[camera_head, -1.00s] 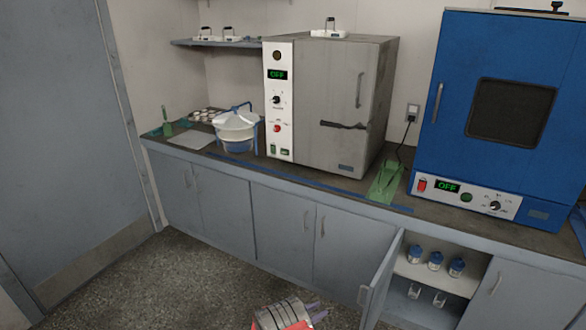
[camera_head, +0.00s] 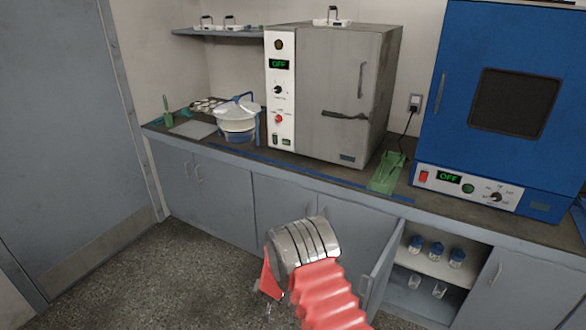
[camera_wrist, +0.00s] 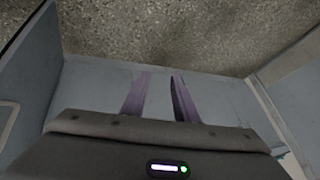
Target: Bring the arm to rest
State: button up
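My arm shows in the head view with a red ribbed sleeve and a silver, banded wrist section in front of the lower cabinets. My gripper (camera_wrist: 158,98) shows in the wrist view as two purple fingers with a clear gap between them and nothing held. In the head view the fingers are mostly hidden behind the wrist. Beyond the fingers, the wrist view shows grey-blue panels and the speckled floor (camera_wrist: 190,25).
A cabinet door (camera_head: 378,275) stands open to the right of my arm, with blue-capped jars (camera_head: 436,250) and clear glasses inside. The counter above holds a grey oven (camera_head: 335,100), a blue oven (camera_head: 455,80), a green tray (camera_head: 387,172) and a lidded pot (camera_head: 236,118). Floor (camera_head: 180,270) at left is clear.

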jog(key=s+d+r+n+g+y, duration=0.1)
jog(key=s+d+r+n+g, duration=0.1)
jog(key=s+r, duration=0.7)
jog(key=s+d+r+n+g+y, duration=0.15)
jog(key=s+r, duration=0.25)
jog(key=r, duration=0.9)
jog(key=s+d+r+t+h, duration=0.1)
jog(key=s+d+r, duration=0.8)
jog(key=s+r, duration=0.3)
jog(key=s+d+r+t+h, duration=0.1)
jog(key=s+d+r+h, duration=0.1)
jog(key=s+d+r, duration=0.8)
jog(key=s+r, duration=0.3)
jog(key=r, duration=0.2)
jog(key=shift+d+t, duration=0.25)
jog(key=shift+t, duration=0.1)
jog(key=shift+d+r, duration=0.1)
jog(key=shift+d, duration=0.05)
